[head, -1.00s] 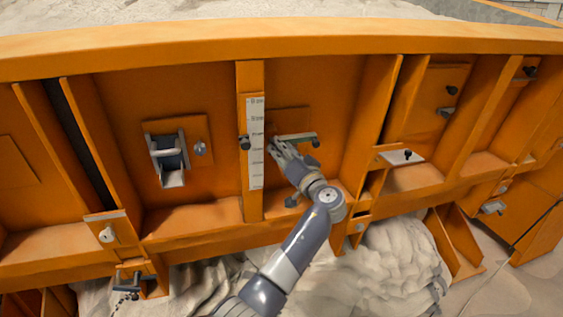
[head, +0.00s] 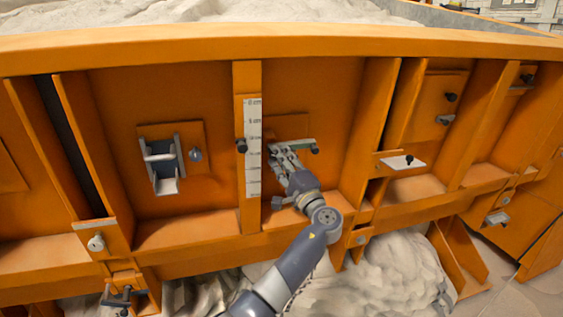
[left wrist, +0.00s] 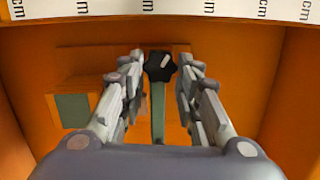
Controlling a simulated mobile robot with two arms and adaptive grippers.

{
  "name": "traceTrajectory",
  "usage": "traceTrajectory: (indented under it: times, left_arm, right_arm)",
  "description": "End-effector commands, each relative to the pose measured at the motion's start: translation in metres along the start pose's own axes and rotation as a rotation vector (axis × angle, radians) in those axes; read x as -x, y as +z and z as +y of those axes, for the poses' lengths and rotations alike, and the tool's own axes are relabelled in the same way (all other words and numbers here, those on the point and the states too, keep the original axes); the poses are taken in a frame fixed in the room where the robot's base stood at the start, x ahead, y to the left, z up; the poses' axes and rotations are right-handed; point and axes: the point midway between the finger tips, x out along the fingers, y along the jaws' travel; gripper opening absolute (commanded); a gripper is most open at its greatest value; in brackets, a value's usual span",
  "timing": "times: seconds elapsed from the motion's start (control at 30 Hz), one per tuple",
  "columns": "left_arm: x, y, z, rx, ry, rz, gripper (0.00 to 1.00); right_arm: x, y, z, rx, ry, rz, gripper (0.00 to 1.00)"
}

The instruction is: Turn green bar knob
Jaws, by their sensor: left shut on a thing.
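The green bar knob (head: 298,142) is a pale green bar on the orange panel, just right of the white scale. It lies nearly level in the head view, with a dark grip at its right end. In the left wrist view the bar (left wrist: 158,112) runs up to a dark hub (left wrist: 160,67). My left gripper (head: 279,150) reaches up from below and covers the bar's left part in the head view. Exact finger contact is hard to see. My right gripper is not in view.
An upright rib with the white cm scale (head: 253,150) stands close left of the gripper. A metal bracket (head: 162,165) is on the panel farther left. Another orange rib (head: 376,130) and a white plate (head: 402,162) are on the right. An orange ledge (head: 300,227) runs below.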

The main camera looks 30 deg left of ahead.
Motion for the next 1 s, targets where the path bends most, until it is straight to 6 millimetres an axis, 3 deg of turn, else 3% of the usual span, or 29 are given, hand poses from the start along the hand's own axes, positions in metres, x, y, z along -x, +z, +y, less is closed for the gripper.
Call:
traceTrajectory:
  times: [0.6, 1.0]
  left_arm:
    - [0.000, 0.003, 0.005, -0.562, -0.099, 0.057, 0.07]
    - [0.000, 0.005, 0.008, -0.800, -0.142, 0.082, 0.07]
  right_arm:
    - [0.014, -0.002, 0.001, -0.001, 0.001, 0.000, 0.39]
    - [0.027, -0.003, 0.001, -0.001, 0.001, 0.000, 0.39]
